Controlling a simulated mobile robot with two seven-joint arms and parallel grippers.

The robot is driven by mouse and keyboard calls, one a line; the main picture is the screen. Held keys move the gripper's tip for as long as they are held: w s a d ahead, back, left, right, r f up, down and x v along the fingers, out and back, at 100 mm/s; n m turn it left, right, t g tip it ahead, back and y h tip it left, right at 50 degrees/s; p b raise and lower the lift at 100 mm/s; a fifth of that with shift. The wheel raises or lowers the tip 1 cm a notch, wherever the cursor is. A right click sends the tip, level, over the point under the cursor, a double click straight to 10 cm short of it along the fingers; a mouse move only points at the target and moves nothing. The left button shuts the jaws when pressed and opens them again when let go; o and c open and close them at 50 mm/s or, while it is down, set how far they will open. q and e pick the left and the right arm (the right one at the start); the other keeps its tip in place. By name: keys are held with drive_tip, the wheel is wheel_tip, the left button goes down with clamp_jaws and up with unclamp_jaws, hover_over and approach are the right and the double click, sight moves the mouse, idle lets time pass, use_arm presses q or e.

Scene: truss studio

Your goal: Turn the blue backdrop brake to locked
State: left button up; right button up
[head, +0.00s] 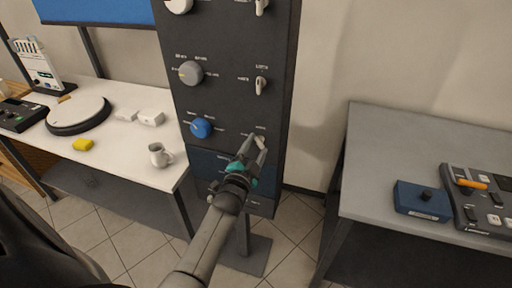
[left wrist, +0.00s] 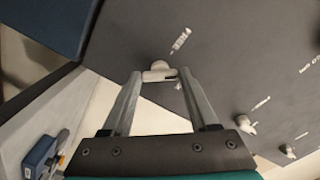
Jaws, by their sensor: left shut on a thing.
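A dark upright panel (head: 232,100) carries rows of knobs and small pale levers. The lowest row has a blue round knob (head: 201,127) at left and a pale lever (head: 261,142) at right, with small labels I cannot read. My left gripper (head: 252,150) is at that lowest lever, shut on it. In the left wrist view the pale lever (left wrist: 158,73) sits between the tips of my left gripper (left wrist: 158,80), and its lower part is hard to make out. The right gripper is not in view.
Above are a grey knob (head: 191,73) and another pale lever (head: 261,86). A grey table (head: 400,150) at right holds a blue box (head: 422,201) and a console (head: 485,212).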

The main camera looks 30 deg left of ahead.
use_arm(q)
drive_tip(key=m, duration=0.3)
drive_tip(key=shift+m+b, duration=0.3)
drive_tip(key=shift+b, duration=0.05)
drive_tip(key=shift+m+b, duration=0.5)
drive_tip(key=shift+m, duration=1.5)
drive_tip(key=o, duration=1.4)
drive_tip(key=shift+s, duration=0.1)
drive_tip(key=v, duration=1.5)
drive_tip(key=shift+s+a, duration=0.1)
drive_tip(key=shift+f, duration=0.15)
